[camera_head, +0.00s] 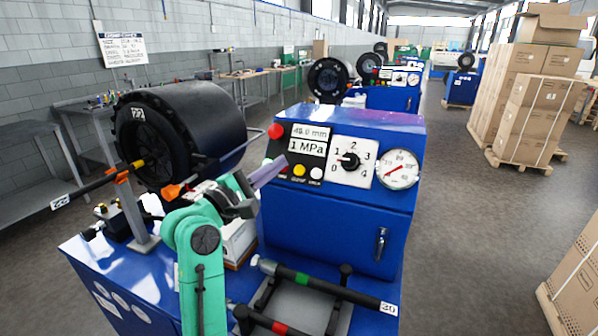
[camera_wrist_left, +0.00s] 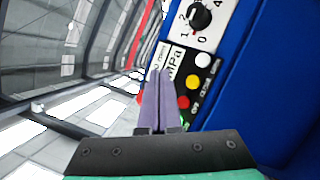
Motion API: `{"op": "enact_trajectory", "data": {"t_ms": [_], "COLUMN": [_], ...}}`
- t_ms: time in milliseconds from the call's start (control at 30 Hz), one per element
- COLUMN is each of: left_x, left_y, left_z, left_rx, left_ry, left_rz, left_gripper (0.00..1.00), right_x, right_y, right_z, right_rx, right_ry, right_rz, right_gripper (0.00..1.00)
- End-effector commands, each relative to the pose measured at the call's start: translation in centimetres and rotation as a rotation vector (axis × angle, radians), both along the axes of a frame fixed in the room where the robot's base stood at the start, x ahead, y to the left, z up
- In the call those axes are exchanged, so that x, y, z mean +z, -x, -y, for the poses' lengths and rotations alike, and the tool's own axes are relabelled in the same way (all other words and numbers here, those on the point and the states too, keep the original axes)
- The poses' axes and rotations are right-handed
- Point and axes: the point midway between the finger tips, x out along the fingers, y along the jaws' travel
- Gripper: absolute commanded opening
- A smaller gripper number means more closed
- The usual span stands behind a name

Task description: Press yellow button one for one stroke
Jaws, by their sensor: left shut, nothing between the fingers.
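The yellow button (camera_head: 299,170) sits in the bottom row of the black panel on the nearest blue machine (camera_head: 335,225), between a red button and a white button (camera_head: 316,173). In the left wrist view the yellow button (camera_wrist_left: 193,82) is just right of the fingertips. My left gripper (camera_head: 283,160) is shut and empty, its purple fingers pointing at the panel's left part. In the left wrist view the fingers (camera_wrist_left: 158,78) partly cover the display's left end. I cannot tell whether the tips touch the panel. My right gripper is not in view.
A larger red knob (camera_head: 275,131) stands at the panel's upper left. A dial (camera_head: 352,162) and a gauge (camera_head: 399,169) are to the right. Rods lie on the lower front tray.

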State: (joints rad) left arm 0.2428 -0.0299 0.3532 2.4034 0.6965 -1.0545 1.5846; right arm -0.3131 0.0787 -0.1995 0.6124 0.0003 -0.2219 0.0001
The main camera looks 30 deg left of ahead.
Motion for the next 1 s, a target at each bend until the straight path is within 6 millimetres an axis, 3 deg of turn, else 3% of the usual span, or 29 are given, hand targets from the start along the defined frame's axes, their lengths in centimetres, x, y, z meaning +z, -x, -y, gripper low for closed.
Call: {"op": "enact_trajectory", "data": {"t_ms": [333, 500, 1000], "left_x": [-3.3, -4.0, -4.3], "left_y": [-4.2, -5.9, -6.5], "left_z": [-0.2, -0.3, -0.3], "left_rx": [-0.001, 0.000, 0.000], "left_ry": [0.001, -0.001, -0.002], "left_rz": [-0.001, -0.001, 0.000], "left_gripper": [0.00, 0.00, 0.00], "right_x": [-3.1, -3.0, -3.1], "right_y": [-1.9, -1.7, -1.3], "right_z": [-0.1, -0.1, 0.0], "right_rx": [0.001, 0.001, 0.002], "right_ry": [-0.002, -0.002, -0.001], "right_rz": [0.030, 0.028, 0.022], "right_gripper": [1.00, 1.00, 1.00]}}
